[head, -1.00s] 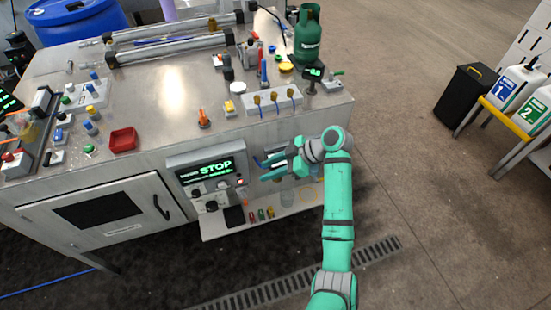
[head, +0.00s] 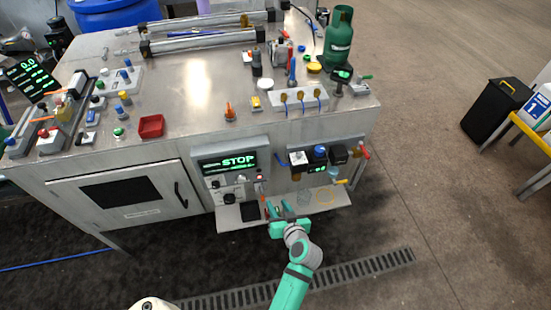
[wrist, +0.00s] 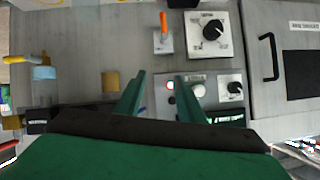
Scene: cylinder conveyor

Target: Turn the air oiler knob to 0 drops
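My gripper (head: 279,208) is open and empty, below and left of this unit, in front of the lower shelf. In the wrist view its two fingers (wrist: 160,80) are apart with nothing between them.
The control panel with the STOP screen (head: 226,163) is left of the unit. The shelf (head: 232,222) holds a dark pad, a clear vessel (head: 304,197) and a yellow ring. A yellow lever (head: 340,182) sticks out below the unit. A cabinet door (head: 125,193) is farther left.

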